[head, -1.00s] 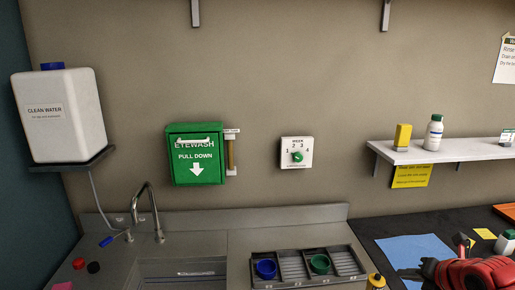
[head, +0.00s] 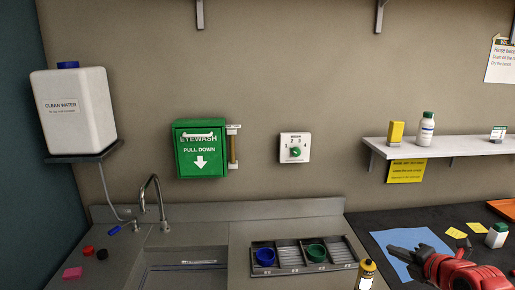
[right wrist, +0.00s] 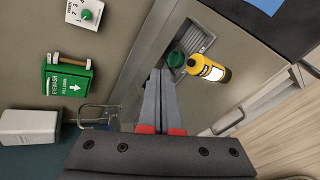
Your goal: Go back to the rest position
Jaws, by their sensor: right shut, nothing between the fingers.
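My right gripper (head: 394,250) is at the lower right of the head view, on its red arm, with its fingers pointing left over the blue sheet (head: 420,240). Its fingers are together and empty. In the right wrist view its fingertips (right wrist: 160,74) appear in the middle, over the sink counter, with nothing between them. The left gripper is not in view.
A yellow bottle (head: 366,274) stands near the right gripper. A rack with a blue cup (head: 265,256) and a green cup (head: 316,253) is on the counter. A white bottle (head: 497,235) stands at right. Above is a shelf (head: 460,147).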

